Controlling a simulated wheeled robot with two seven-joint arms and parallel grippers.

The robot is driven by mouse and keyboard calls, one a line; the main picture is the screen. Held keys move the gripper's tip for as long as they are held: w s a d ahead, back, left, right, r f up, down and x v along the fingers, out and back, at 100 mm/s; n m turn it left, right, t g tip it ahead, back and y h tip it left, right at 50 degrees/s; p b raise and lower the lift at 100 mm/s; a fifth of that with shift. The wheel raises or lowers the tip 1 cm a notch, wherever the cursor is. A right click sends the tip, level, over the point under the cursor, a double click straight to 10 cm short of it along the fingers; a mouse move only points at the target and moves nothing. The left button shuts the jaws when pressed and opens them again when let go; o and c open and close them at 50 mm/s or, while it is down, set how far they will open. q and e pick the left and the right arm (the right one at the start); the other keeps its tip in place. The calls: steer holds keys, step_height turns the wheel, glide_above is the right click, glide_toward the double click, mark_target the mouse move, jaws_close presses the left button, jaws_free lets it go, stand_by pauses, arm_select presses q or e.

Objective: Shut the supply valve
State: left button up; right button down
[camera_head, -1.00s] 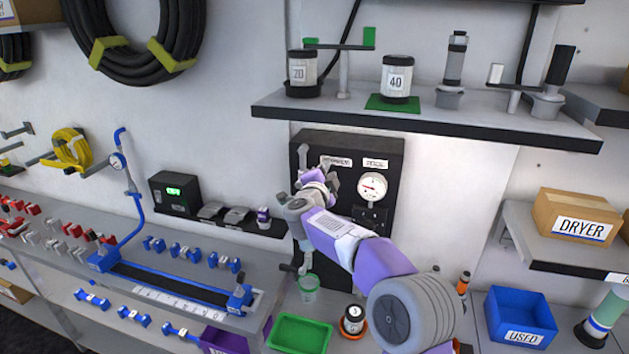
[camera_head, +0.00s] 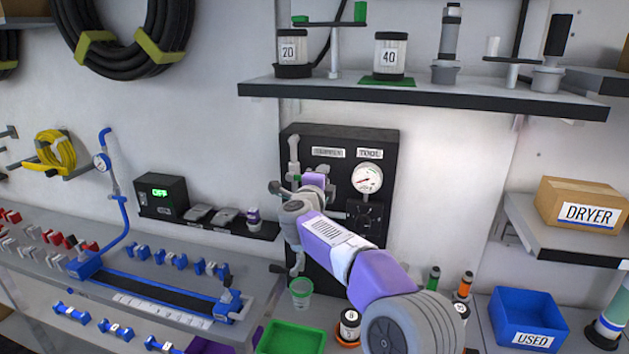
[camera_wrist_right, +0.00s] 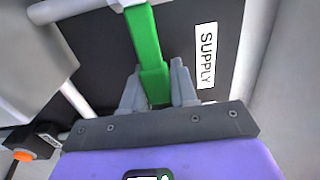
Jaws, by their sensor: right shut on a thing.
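The black panel (camera_head: 388,143) on the wall carries a round gauge (camera_head: 367,178), a dark knob and white labels. My right arm reaches in front of its left half and hides part of it and most of the valve. In the right wrist view the supply valve's green lever (camera_wrist_right: 146,42) runs between the fingers of my right gripper (camera_wrist_right: 158,82), which is shut on it. A white SUPPLY label (camera_wrist_right: 207,55) is beside it on the panel. In the head view my right gripper (camera_head: 316,179) is at the panel, its fingertips mostly hidden. My left gripper is not in view.
A shelf (camera_head: 430,97) with jars juts out above the panel. A clear cup (camera_head: 301,290) is below the panel's left side, near a green tray (camera_head: 290,338) and small bottles. A blue USED bin (camera_head: 522,315) stands to the right. Grey pipes run close to my right gripper.

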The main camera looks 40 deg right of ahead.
steer(key=shift+f, duration=0.1)
steer(key=c, duration=1)
jaws_free()
steer(key=shift+o, duration=0.2)
steer(key=shift+a, duration=0.1)
steer(key=v, duration=0.7)
steer(key=shift+s+a+b, duration=0.15)
steer(key=shift+s+b, duration=0.05)
steer(key=shift+b, duration=0.1)
